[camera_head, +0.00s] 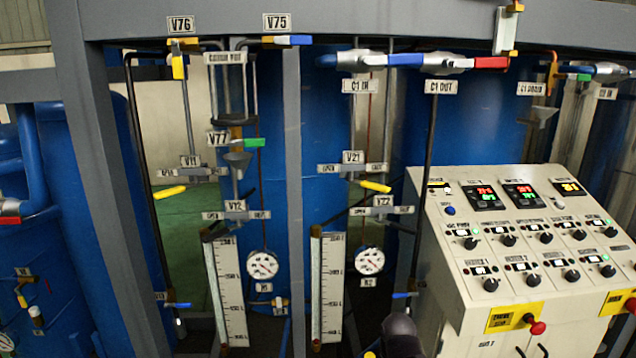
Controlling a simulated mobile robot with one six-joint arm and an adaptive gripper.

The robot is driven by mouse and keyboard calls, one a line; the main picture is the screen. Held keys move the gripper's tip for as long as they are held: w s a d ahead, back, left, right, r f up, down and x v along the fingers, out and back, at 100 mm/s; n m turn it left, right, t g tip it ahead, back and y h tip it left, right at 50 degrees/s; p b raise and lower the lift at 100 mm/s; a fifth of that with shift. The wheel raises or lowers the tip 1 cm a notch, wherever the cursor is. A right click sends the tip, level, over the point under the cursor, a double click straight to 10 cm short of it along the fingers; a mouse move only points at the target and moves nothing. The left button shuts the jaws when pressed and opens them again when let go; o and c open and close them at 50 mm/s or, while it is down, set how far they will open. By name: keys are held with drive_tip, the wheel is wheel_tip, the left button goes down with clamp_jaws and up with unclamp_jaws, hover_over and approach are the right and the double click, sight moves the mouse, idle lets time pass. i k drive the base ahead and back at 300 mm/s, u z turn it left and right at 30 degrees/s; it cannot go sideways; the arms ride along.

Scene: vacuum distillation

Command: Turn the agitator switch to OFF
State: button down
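The white control panel (455,300) stands at the right, its sloped face toward me. It carries rows of black rotary switches, among them one at the left of the upper row (471,243), one beside it (508,240) and one at the lower left (490,285). Most labels are too small to read, so I cannot tell which switch is the agitator switch or how it is set. A dark rounded part, probably of my arm, shows at the bottom edge left of the panel. My gripper's fingers are not in view.
Digital displays (482,197) sit at the panel's top. A red button on a yellow plate (537,327) is on its front. Grey frame posts (293,180), valves, gauges (263,264) and level scales (332,290) fill the left and middle. Blue tanks (470,130) stand behind.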

sight(608, 272)
drive_tip(key=u, duration=1.6)
drive_tip(key=k, duration=0.05)
drive_tip(key=z, duration=3)
